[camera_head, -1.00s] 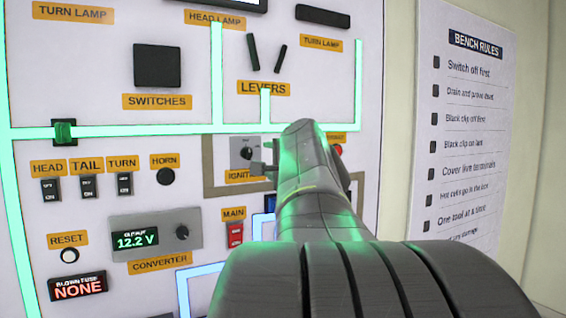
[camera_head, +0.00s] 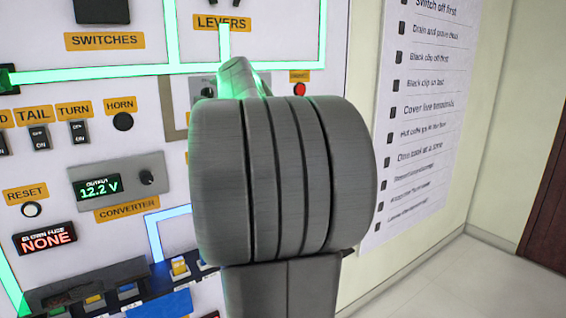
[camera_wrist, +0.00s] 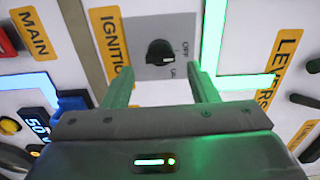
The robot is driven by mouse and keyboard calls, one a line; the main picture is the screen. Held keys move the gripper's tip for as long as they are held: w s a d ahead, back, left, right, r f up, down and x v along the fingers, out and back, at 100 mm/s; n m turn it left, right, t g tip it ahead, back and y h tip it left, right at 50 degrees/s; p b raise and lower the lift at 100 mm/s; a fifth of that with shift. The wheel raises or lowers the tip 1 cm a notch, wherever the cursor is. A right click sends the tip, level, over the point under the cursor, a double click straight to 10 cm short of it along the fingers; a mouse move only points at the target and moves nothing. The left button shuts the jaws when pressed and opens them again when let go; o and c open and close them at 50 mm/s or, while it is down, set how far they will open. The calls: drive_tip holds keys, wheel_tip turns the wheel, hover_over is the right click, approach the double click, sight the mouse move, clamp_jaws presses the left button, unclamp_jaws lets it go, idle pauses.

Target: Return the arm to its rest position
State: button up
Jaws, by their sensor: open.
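My gripper (camera_wrist: 160,88) shows in the wrist view with its two fingers apart and nothing between them. Beyond the fingertips is the ignition switch (camera_wrist: 160,52), a black knob on a grey plate, in line with the gap and apart from the fingers.
The panel (camera_head: 180,110) stands close in front, with levers (camera_head: 232,6), a red button (camera_head: 300,89), a converter reading 12.2 V (camera_head: 99,187) and a fuse display reading NONE (camera_head: 45,238). Open floor (camera_head: 460,280) lies to the right.

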sight(211, 94)
drive_tip(key=shift+p+x, duration=0.5)
drive_tip(key=shift+x, duration=1.85)
drive_tip(key=shift+s, duration=0.1)
